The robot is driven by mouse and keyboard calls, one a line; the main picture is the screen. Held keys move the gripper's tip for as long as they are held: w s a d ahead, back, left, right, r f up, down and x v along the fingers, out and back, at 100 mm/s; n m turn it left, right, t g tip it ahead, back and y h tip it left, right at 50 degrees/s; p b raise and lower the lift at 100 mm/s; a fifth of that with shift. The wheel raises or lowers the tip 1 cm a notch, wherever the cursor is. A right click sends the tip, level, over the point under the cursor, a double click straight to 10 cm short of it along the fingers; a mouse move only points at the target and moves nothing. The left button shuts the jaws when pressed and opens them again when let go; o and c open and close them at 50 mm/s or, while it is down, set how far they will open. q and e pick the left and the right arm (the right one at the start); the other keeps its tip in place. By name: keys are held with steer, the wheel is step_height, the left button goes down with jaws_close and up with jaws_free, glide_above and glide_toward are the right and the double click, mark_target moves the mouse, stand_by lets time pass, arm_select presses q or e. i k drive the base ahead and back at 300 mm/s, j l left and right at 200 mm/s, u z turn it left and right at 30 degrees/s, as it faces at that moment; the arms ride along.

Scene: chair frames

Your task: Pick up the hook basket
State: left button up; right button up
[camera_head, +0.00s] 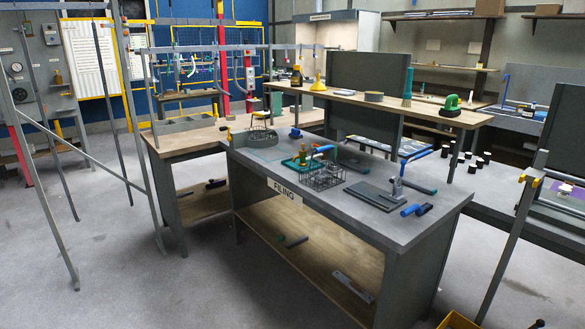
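A small dark wire basket (322,177) stands on the grey top of the filing bench (400,222), near its middle. It looks like the hook basket, but its contents are too small to make out. A blue-handled tool (320,151) shows at its back edge; I cannot tell whether it touches the basket. A green tray (291,163) with small yellowish items lies just left of the basket. Neither of my grippers is in view.
A dark flat plate (371,196) and a blue-handled tool (411,210) lie right of the basket. A raised wooden shelf (350,95) stands behind. Grey metal frames (150,130) rise at the left and another post (515,235) at the right.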

mark_target(258, 115)
steer(key=i+u, duration=0.25)
steer(key=i, duration=0.35)
steer(key=i+u, duration=0.3)
steer(key=i, duration=0.25)
steer(key=i+l+u, duration=0.25)
steer(key=i, duration=0.35)
steer(key=i+z, duration=0.3)
steer(key=i+j+z, duration=0.3)
steer(key=i, duration=0.15)
steer(key=l, duration=0.1)
